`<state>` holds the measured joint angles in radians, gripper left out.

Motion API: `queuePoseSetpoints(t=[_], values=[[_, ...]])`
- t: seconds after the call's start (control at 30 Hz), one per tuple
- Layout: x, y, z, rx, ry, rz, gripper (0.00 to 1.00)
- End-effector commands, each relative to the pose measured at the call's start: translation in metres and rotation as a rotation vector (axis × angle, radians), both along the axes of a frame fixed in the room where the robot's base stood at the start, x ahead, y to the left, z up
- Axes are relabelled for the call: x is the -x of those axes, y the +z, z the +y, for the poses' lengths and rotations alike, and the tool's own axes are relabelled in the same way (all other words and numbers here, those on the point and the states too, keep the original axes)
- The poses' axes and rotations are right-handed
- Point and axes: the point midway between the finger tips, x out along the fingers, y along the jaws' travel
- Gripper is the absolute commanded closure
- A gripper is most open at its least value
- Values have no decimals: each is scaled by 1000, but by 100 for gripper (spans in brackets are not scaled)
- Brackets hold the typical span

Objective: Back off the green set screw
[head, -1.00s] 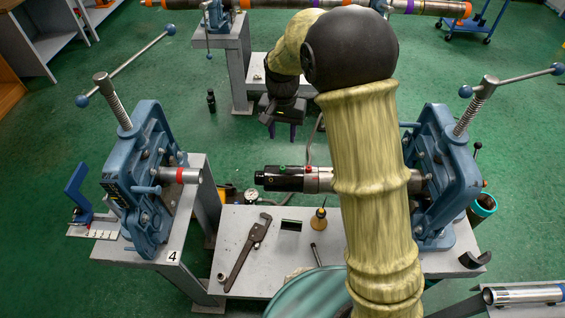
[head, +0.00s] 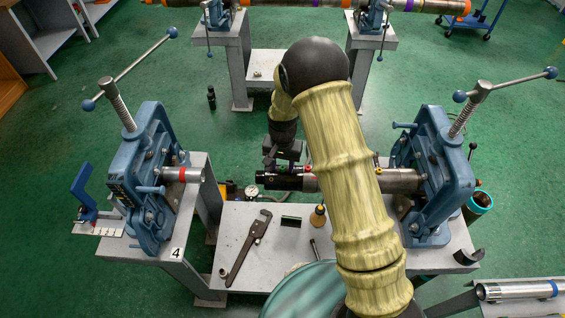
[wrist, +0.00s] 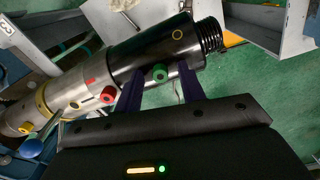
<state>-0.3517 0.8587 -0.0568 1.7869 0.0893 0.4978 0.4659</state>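The green set screw (wrist: 160,73) is a small round knob on the black end section (wrist: 145,55) of a steel tool held in the right vise. In the wrist view my gripper (wrist: 159,77) is open, with one dark purple finger on each side of the green knob and visible gaps between. The knob's depth between the fingers is hard to judge. In the head view my gripper (head: 280,163) is at the far side of the black section (head: 283,182) and hides the green screw.
A red knob (wrist: 107,95) is close to the left finger, with yellow (wrist: 25,128) and blue (wrist: 29,147) knobs farther along. The left vise (head: 150,180) holds a short red-banded pipe. A wrench (head: 248,247) and screwdriver (head: 318,216) lie or stand on the bench below.

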Motion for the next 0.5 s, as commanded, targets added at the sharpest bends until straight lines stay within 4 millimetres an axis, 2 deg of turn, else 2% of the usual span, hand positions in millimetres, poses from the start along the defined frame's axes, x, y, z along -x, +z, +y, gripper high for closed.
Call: queuePoseSetpoints(t=[0.17,0.4,0.5], values=[[0,0,0,0,0,0,60],[0,0,0,0,0,0,100],[0,0,0,0,0,0,100]])
